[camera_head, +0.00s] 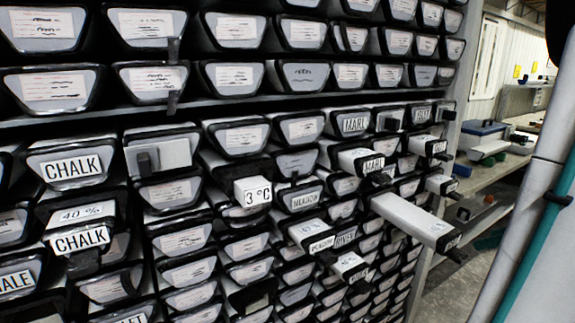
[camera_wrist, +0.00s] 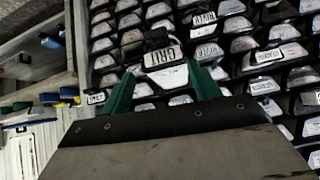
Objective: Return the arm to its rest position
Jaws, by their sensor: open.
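My gripper (camera_wrist: 163,84) shows in the wrist view with two green fingers spread apart. It is open, and I see nothing gripped. A core liner with a GRIT label (camera_wrist: 163,56) shows in the gap between and beyond the fingertips; I cannot tell how far away it is. In the head view my gripper is out of sight. A grey arm part of mine with a teal strip (camera_head: 538,245) runs up the right edge there.
A rack of core liners (camera_head: 240,225) fills most of the head view. Several stick out, including a long white one (camera_head: 412,219), a 3°C one (camera_head: 253,190) and a MARL one (camera_head: 361,160). A shelf with a blue case (camera_head: 484,128) stands to the right.

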